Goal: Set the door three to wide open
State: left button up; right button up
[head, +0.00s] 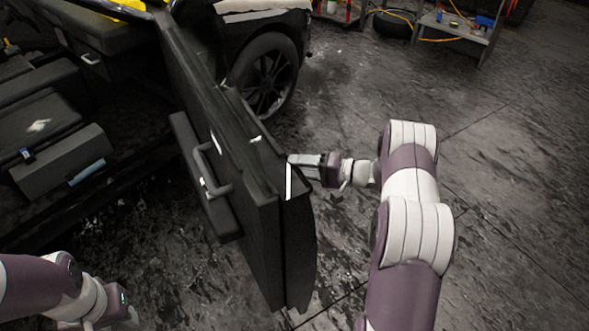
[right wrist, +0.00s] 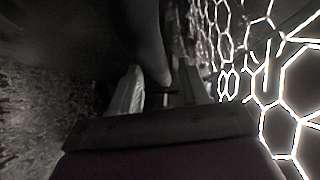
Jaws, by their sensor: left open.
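The dark car door (head: 262,215), taken as door three, stands swung out from the vehicle, with its inner side and pull handle (head: 207,170) facing left in the head view. My right gripper (head: 298,166) is at the door's upper outer edge, on the right side. In the right wrist view its two fingers (right wrist: 165,92) stand apart, with a dark curved surface just beyond them. Whether they touch the door is unclear. My left gripper (head: 112,314) is low at the left, apart from the door; its fingertips are mostly cut off by the frame.
The open vehicle interior (head: 60,130) with dark seats fills the left. A wheel (head: 266,75) is behind the door. A metal shelf (head: 450,25) with tools and cables stands at the back right. The stained floor (head: 520,190) right of the door is clear beyond my arm.

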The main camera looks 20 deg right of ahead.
pick_arm(q)
jog(key=shift+d, duration=0.1)
pick_arm(e)
jog(key=v, duration=1.3)
jog(key=shift+d+f, duration=0.1)
jog(key=shift+f, duration=0.1)
